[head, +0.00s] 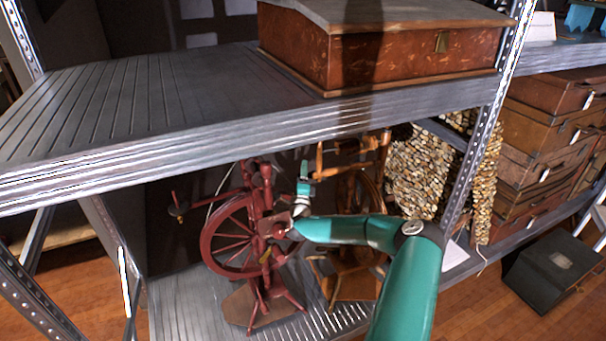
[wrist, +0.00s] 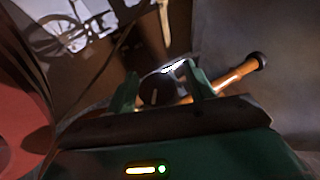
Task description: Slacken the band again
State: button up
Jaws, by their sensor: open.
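A dark red spinning wheel (head: 206,241) stands on the lower shelf in the head view, with its round wheel facing me. Any band on it is too thin to make out clearly. My teal gripper (head: 304,168) points upward just right of the red wheel's upper post. In the wrist view my gripper (wrist: 165,84) has its two green fingers apart. A dark round knob-like piece (wrist: 157,90) shows between or behind them; I cannot tell whether they touch it. A brown turned wooden rod with a dark end (wrist: 240,72) runs behind the right finger.
A lighter brown spinning wheel (head: 380,150) stands close behind my arm. The upper shelf (head: 120,110) lies low above the wheels and carries a brown wooden box (head: 400,58). A metal shelf post (head: 476,145) stands at right. A large red surface (wrist: 20,115) fills the wrist view's left.

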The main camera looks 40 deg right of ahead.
jog(key=c, duration=1)
jog(key=shift+r+y, duration=0.1)
jog(key=shift+y, duration=0.2)
jog(key=shift+w+n+g+y, duration=0.1)
jog(key=shift+n+g+y, duration=0.5)
jog(key=shift+n+y, duration=0.25)
jog(key=shift+f+n+g+y, duration=0.2)
jog(key=shift+n+g+y, duration=0.2)
jog(key=shift+g+y, duration=0.45)
jog(key=shift+f+n+g+y, duration=0.3)
jog(key=shift+g+y, duration=0.35)
jog(key=shift+g, duration=0.35)
jog(key=shift+f+n+g+y, duration=0.15)
jog(key=shift+n+g+y, duration=0.3)
jog(key=shift+g+y, duration=0.4)
jog(key=shift+g, duration=0.4)
jog(key=o, duration=1)
jog(key=shift+f, duration=0.15)
